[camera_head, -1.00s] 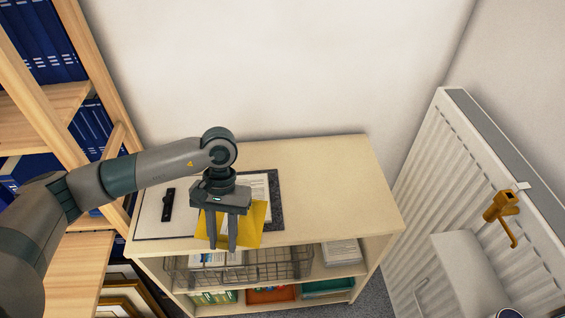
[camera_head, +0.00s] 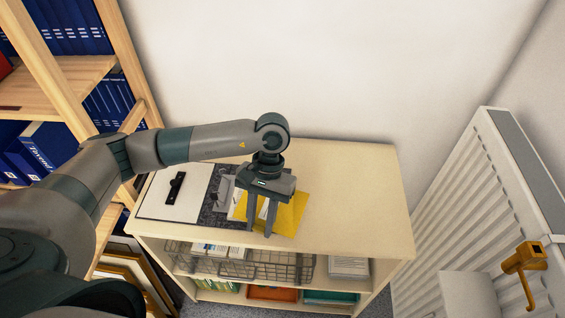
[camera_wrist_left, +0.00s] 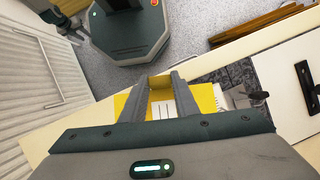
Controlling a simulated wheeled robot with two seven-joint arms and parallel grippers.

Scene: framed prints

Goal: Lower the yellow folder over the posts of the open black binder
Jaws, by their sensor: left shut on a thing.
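The yellow folder (camera_head: 290,213) is at the right side of the open black binder, tilted above the cabinet top. My left gripper (camera_head: 260,230) is shut on it; in the left wrist view the folder (camera_wrist_left: 204,98) shows around the fingers (camera_wrist_left: 162,82), with a white patch between them. The binder has a white inner cover with a black clip (camera_head: 177,187) on the left and a speckled dark part (camera_head: 214,207) beside it. A small dark lever (camera_wrist_left: 257,97) shows there in the wrist view. The posts cannot be made out.
The binder lies on a light wood cabinet (camera_head: 355,195); its top right is clear. A wire basket (camera_head: 235,265) is on the shelf below. Shelves with blue binders (camera_head: 110,105) stand left, a white radiator (camera_head: 475,200) right. Framed prints (camera_head: 128,268) lean at lower left.

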